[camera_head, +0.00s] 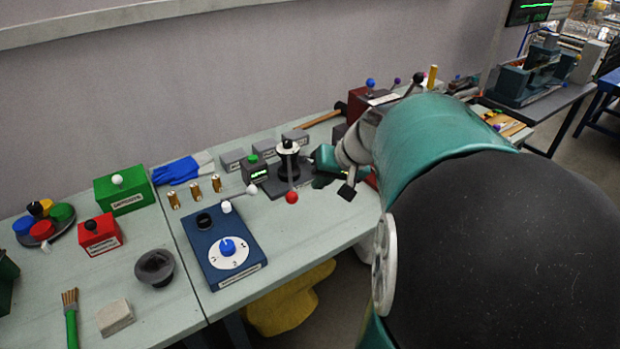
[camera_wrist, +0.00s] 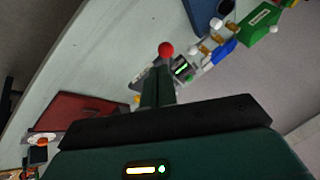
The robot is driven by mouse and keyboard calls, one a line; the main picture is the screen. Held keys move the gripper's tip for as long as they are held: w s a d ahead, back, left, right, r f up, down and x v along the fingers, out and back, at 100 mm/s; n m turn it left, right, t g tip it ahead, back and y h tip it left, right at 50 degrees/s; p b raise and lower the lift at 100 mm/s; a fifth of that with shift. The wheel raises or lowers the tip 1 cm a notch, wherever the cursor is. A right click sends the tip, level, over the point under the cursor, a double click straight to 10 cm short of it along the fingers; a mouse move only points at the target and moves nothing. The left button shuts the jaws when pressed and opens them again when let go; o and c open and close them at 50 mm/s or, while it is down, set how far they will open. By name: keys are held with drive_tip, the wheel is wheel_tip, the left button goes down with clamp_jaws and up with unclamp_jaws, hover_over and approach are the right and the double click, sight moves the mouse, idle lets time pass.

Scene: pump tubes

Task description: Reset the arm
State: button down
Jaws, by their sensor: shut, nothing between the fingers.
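My arm (camera_head: 440,135), teal and black, reaches from the lower right over the bench in the head view. My gripper (camera_wrist: 158,85) is shut and empty in the wrist view, its teal fingers together. In the head view its teal end (camera_head: 325,158) is just right of a dark device with a black-and-white top (camera_head: 288,149) and a red-ball lever (camera_head: 291,197). The red ball also shows beyond the fingertips in the wrist view (camera_wrist: 166,49). I cannot tell whether the gripper touches the device.
A small box with a green screen (camera_head: 256,171) stands beside the device. A blue dial box (camera_head: 222,247), brass cylinders (camera_head: 195,190), a green box (camera_head: 122,190) and a red box (camera_head: 99,234) are on the bench (camera_head: 170,310). A wall runs behind.

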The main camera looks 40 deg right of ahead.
drive_tip(key=shift+s+r, duration=0.1)
drive_tip(key=shift+s, duration=0.05)
drive_tip(key=s+a+r+n+h, duration=0.1)
drive_tip(key=s+a+n, duration=0.2)
drive_tip(key=a, duration=0.8)
drive_tip(key=s+a+r+n+g+h, duration=0.1)
drive_tip(key=s+a+r+n, duration=0.1)
drive_tip(key=s+a, duration=0.5)
drive_tip(key=a, duration=0.4)
drive_tip(key=shift+s+a+n, duration=0.3)
drive_tip(key=shift+a+n, duration=0.05)
drive_tip(key=shift+n, duration=0.05)
idle(1.4)
